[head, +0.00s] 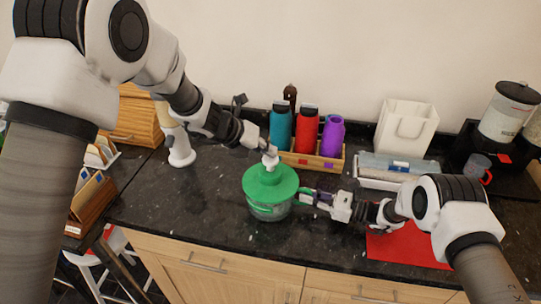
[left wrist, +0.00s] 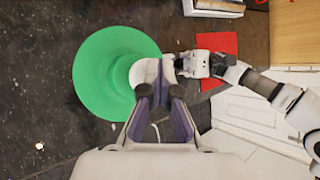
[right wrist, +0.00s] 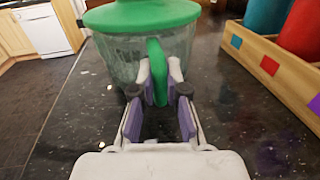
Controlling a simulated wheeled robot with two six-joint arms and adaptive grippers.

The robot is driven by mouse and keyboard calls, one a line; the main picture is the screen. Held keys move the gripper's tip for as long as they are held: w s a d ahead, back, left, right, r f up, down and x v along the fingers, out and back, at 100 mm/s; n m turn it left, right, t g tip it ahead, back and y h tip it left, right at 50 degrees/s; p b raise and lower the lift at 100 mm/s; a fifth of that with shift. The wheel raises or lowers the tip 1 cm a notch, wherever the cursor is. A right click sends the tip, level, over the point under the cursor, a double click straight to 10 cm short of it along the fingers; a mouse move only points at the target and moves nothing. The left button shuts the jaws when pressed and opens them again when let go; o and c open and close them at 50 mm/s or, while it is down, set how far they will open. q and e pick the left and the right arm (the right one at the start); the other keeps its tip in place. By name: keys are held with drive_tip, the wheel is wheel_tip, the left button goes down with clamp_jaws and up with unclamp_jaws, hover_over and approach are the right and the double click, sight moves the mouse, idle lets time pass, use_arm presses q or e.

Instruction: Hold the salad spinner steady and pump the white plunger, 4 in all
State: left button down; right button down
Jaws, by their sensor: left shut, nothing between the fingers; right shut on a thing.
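The salad spinner has a green lid (head: 262,188) and a clear bowl (right wrist: 120,55), and stands upright on the dark counter. Its white plunger (head: 270,161) stands up from the lid's middle; it also shows in the left wrist view (left wrist: 143,74). My left gripper (head: 265,147) is shut and empty, right over the plunger, pointing down. I cannot tell whether its tips touch the plunger top. My right gripper (head: 311,197) is shut on the spinner's green handle (right wrist: 157,68), at the bowl's right side in the head view.
Behind the spinner, a wooden rack (head: 312,162) holds teal, red and purple bottles. A white-and-tan bottle (head: 180,150) stands to the left. A red mat (head: 405,248) lies under my right arm. The counter's front edge is close to the spinner.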

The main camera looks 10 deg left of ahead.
sight(268, 158)
use_arm(q)
drive_tip(key=shift+s+f, duration=0.1)
drive_tip(key=shift+f, duration=0.95)
idle(0.6)
drive_tip(key=shift+r, duration=1.95)
drive_tip(key=shift+r, duration=2.55)
wheel_tip(268, 158, up, 4)
drive_tip(key=shift+f, duration=0.15)
